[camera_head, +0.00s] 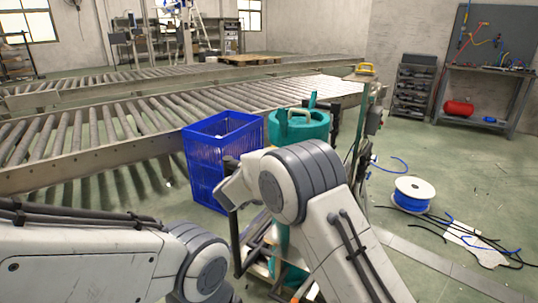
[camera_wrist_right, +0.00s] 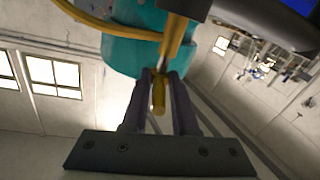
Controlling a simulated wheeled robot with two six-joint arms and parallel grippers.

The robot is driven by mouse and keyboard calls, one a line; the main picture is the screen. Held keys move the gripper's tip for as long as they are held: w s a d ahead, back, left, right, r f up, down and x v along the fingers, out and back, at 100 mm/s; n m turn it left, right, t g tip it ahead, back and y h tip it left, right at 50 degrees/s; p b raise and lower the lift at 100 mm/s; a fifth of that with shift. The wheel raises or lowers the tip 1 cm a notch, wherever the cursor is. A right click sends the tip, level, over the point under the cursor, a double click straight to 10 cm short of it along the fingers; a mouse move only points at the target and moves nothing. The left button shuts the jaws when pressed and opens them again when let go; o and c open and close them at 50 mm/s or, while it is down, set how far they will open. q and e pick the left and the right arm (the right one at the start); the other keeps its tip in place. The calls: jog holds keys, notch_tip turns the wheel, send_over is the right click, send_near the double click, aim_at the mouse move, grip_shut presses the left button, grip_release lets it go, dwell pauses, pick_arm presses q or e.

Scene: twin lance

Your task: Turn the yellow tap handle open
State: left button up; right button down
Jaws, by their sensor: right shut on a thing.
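In the right wrist view the yellow tap handle (camera_wrist_right: 158,96) is a slim yellow bar. It runs up to a wider yellow-brown stem in front of a teal body (camera_wrist_right: 136,48). My right gripper (camera_wrist_right: 160,78) is shut on the handle, with one dark finger on each side of it. In the head view a teal container (camera_head: 312,133) stands behind my right arm. There the tap handle and my right gripper cannot be made out behind the arm. Of my left arm only the links show at the lower left, and its gripper is out of view.
A blue crate (camera_head: 222,160) stands left of the teal container. A roller conveyor (camera_head: 90,140) runs behind it. A reel of blue hose (camera_head: 413,194) and loose cables lie on the floor at right. A workbench (camera_head: 490,72) stands at the back right.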

jog(key=d+n+g+y, duration=0.1)
jog(key=n+y, duration=0.4)
jog(key=y, duration=0.2)
jog(key=d+n+g+y+p, duration=0.1)
jog(key=n+y, duration=0.4)
jog(key=y, duration=0.2)
jog(key=d+n+g+y+p, duration=0.1)
jog(key=n+g+y, duration=0.1)
jog(key=n+y, duration=0.2)
jog(key=shift+w+d+r+n+y, duration=0.1)
jog(key=shift+w+r+n+y, duration=0.1)
jog(key=shift+y, duration=0.6)
jog(key=shift+w+d+r+n+y, duration=0.1)
jog(key=shift+w+n+y, duration=0.1)
jog(key=shift+y, duration=0.6)
jog(key=shift+w+f+n+g+y+p, duration=0.1)
jog(key=shift+f+n+g+y+p, duration=0.05)
jog(key=shift+n+g+y+p, duration=0.8)
jog(key=c, duration=0.9)
grip_release()
jog(key=shift+o, duration=0.3)
jog(key=shift+g, duration=0.25)
jog(key=shift+f, duration=0.1)
